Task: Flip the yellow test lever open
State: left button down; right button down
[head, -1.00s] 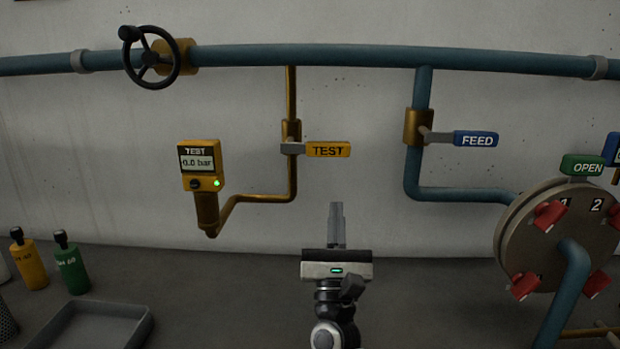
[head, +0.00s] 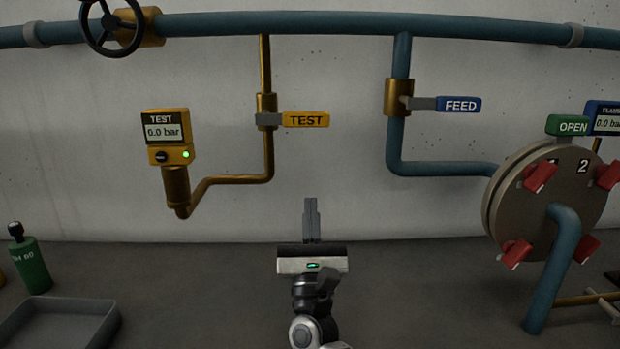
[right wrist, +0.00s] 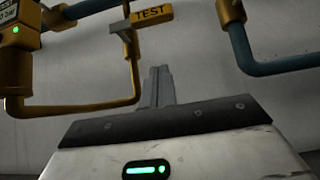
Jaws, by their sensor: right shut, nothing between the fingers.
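The yellow test lever (head: 305,119) sticks out to the right, level, from the valve on the brass pipe in the head view. It also shows at the top of the right wrist view (right wrist: 152,13). My right gripper (head: 311,203) is below the lever, apart from it, with its fingers pointing up. Its fingers are shut together with nothing between them, and they also show in the right wrist view (right wrist: 158,75). The yellow test gauge (head: 167,137) left of the lever reads 0.0 bar and has a green light. My left gripper is not in view.
A blue feed lever (head: 458,104) is to the right on the blue pipe. A round plate (head: 530,190) with red clamps stands at the right. A black handwheel (head: 108,25) is at the upper left. A grey tray (head: 60,322) and green bottle (head: 30,262) are at the lower left.

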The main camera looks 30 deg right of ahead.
aim_at(292, 119)
pick_arm(q)
jog(key=p, duration=0.2)
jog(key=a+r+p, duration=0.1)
jog(key=p, duration=0.1)
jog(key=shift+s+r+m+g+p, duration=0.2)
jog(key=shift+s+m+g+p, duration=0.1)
jog(key=shift+p, duration=0.1)
pick_arm(e)
jog(key=s+a+r+x, duration=0.1)
jog(key=r+x, duration=0.1)
jog(key=x, duration=1)
jog(key=shift+s, duration=0.3)
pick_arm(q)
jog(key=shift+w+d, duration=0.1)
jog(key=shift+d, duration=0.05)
pick_arm(e)
jog(key=shift+a+n+t+y, duration=0.15)
jog(key=shift+n+t+y, duration=0.15)
jog(key=shift+y, duration=0.2)
